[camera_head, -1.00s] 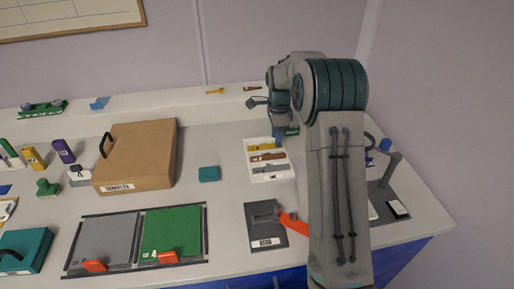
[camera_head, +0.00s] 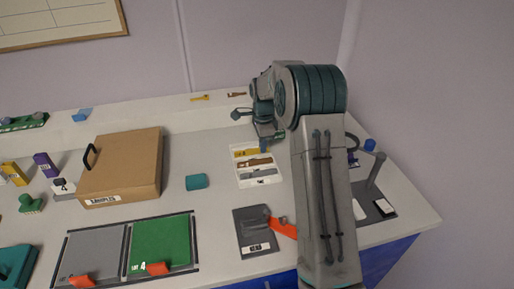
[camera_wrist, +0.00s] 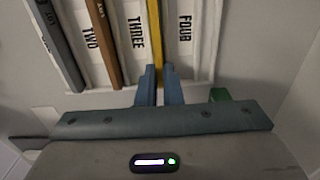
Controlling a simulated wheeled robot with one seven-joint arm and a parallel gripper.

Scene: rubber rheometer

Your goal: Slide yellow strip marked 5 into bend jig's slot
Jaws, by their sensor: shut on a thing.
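My gripper (camera_wrist: 159,74) is shut on a yellow strip (camera_wrist: 155,30) in the wrist view, with one blue finger on each side of its near end. The strip extends over a white tray (camera_wrist: 206,75), between the labels THREE and FOUR. I cannot read a number on it. In the head view the tray (camera_head: 243,181) shows yellow at its far end (camera_head: 247,152), and my arm partly covers the gripper. A dark grey plate (camera_head: 243,215) with a grey block and an orange lever (camera_head: 283,228) lies nearer the front; it may be the bend jig, and I cannot make out its slot.
Brown (camera_wrist: 104,40) and grey (camera_wrist: 58,40) strips lie in the same tray. A teal block (camera_head: 196,182) and a cardboard box (camera_head: 120,165) stand to the left. A framed mat (camera_head: 63,237) with grey and green squares lies in front. Bare bench lies between mat and plate.

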